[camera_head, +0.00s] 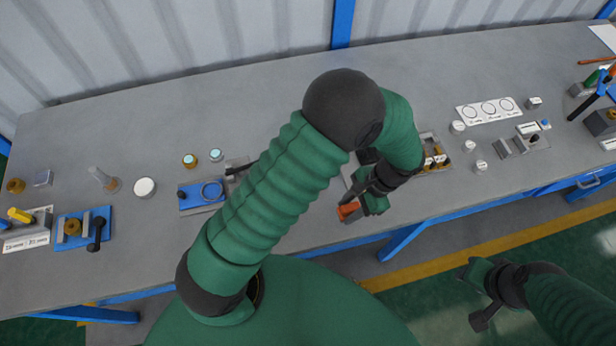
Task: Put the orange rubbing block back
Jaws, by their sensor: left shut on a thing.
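The orange rubbing block (347,211) shows as a small orange patch near the front edge of the table, right of centre. My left gripper (362,202) reaches down over it and is shut on it. The dark fingers and the wrist cover part of the block, and I cannot tell whether its underside touches the table. My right gripper (484,306) hangs low at the right, over the floor in front of the table and away from the block. Its fingers are small and dark, so their opening is unclear.
The grey table (420,75) is clear along its back. A tray with small parts (436,160) lies right of my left gripper. A white card with circles (488,111) lies farther right. My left arm hides the table's middle.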

